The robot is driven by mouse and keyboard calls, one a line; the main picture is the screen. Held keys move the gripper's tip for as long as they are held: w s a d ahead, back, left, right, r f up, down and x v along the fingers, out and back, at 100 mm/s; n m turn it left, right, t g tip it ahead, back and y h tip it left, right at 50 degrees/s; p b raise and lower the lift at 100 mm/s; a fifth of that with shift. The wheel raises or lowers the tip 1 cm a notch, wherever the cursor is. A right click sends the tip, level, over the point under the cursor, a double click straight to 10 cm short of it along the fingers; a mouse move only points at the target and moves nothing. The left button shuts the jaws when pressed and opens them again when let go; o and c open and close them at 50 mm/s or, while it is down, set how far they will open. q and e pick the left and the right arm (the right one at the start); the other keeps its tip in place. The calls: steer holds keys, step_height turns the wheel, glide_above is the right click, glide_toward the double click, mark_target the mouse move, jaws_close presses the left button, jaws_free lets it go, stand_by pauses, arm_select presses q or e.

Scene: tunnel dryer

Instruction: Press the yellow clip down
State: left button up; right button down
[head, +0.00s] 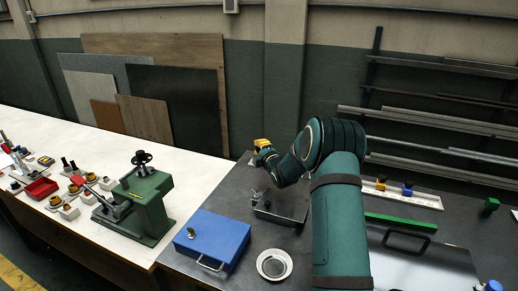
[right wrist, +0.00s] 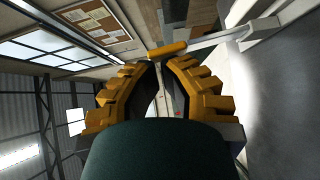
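My right gripper (right wrist: 166,64) shows in the right wrist view with its two yellow-orange fingers curved towards each other and a gap between their tips. A yellow bar-shaped piece (right wrist: 167,50), which looks like the yellow clip, lies across just beyond the fingertips. It joins a pale grey arm (right wrist: 215,38) that runs to the upper right. I cannot tell whether the fingers touch it. In the head view my right gripper (head: 262,145) is small and far out over the dark bench, its tips partly hidden. My left gripper is not in view.
Near my right arm on the dark bench are a metal tray (head: 278,214), a round dish (head: 274,264) and a blue box (head: 212,241). A white rail (head: 425,199) bears a small yellow piece (head: 381,184) and a blue piece (head: 407,189). A green vise (head: 137,205) stands left.

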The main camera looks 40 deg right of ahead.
steer(key=shift+w+d+r+m+g+y+p, duration=0.1)
steer(key=shift+d+r+m+g+y+p, duration=0.15)
steer(key=shift+m+g+p, duration=0.2)
steer(key=w+d+m+g+y+p, duration=0.1)
steer(key=p, duration=0.3)
steer(key=d+m+g+p, duration=0.1)
steer(key=d+p, duration=0.1)
steer(key=p, duration=0.2)
steer(key=w+d+m+g+y+p, duration=0.1)
steer(key=d+p, duration=0.1)
steer(key=p, duration=0.2)
steer(key=shift+w+f+g+y, duration=0.1)
steer(key=shift+w+g+y, duration=0.15)
steer(key=shift+w+y, duration=0.1)
steer(key=shift+w+d+f+p, duration=0.25)
steer(key=shift+d+f+p, duration=0.15)
steer(key=shift+d+p, duration=0.35)
steer(key=shift+w+f, duration=0.1)
steer(key=shift+f, duration=0.1)
steer(key=shift+a, duration=0.1)
